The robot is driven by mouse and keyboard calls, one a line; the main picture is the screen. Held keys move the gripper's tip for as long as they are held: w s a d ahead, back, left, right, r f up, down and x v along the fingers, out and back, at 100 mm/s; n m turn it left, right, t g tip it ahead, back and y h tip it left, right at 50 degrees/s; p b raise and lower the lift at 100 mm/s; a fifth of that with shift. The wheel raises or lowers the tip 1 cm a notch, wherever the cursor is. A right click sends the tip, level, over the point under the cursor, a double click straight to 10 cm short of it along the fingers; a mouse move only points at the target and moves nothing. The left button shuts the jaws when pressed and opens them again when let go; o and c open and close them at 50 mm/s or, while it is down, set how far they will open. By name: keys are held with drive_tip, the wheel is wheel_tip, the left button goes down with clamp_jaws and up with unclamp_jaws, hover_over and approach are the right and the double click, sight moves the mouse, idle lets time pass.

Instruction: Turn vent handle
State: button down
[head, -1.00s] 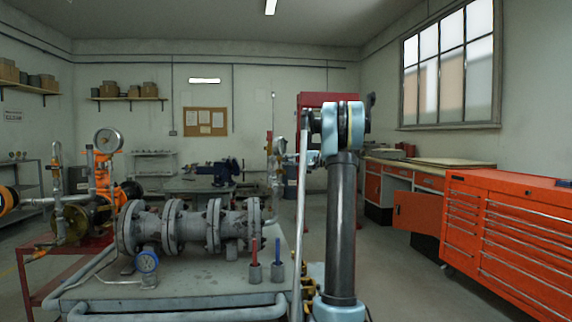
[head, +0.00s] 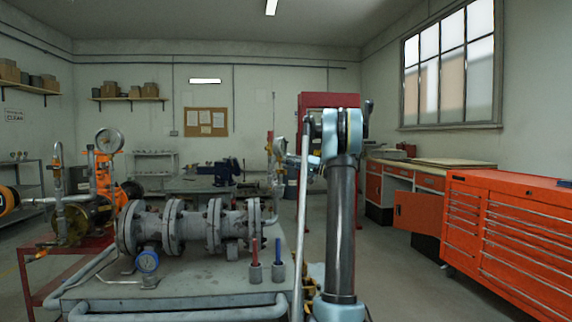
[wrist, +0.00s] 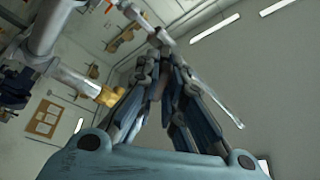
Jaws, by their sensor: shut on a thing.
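My gripper (wrist: 160,42) has its two blue-grey fingers drawn together at the tips in the wrist view. A thin pale grey bar (wrist: 217,97), seemingly the vent handle, runs slantwise by the fingers. The fingers are shut on it, though the contact itself is partly hidden. In the head view my gripper (head: 293,160) is small, beside the upright grey vent pipe (head: 276,180) at the right end of the flanged valve body (head: 190,228). A round fitting (head: 280,146) tops this pipe. The handle cannot be made out clearly in the head view.
Red and blue tools (head: 278,256) stand upright on the grey bench (head: 200,280). An orange tool chest (head: 510,235) stands at the right.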

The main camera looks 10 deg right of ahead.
drive_tip(key=n+g+y, duration=0.1)
drive_tip(key=n, duration=0.5)
drive_tip(key=shift+f+g+y, duration=0.15)
drive_tip(key=shift+g+y, duration=0.25)
drive_tip(key=n+g, duration=0.1)
drive_tip(key=n, duration=0.2)
drive_tip(key=n+g+y, duration=0.1)
drive_tip(key=n+g, duration=0.1)
drive_tip(key=n, duration=0.1)
drive_tip(key=shift+n, duration=0.4)
drive_tip(key=shift+g, duration=0.4)
drive_tip(key=c, duration=1.7)
unclamp_jaws()
drive_tip(key=shift+d, duration=0.15)
drive_tip(key=v, duration=1.1)
drive_tip(key=shift+d+f, duration=0.25)
drive_tip(key=shift+d, duration=0.1)
drive_tip(key=shift+w, duration=0.1)
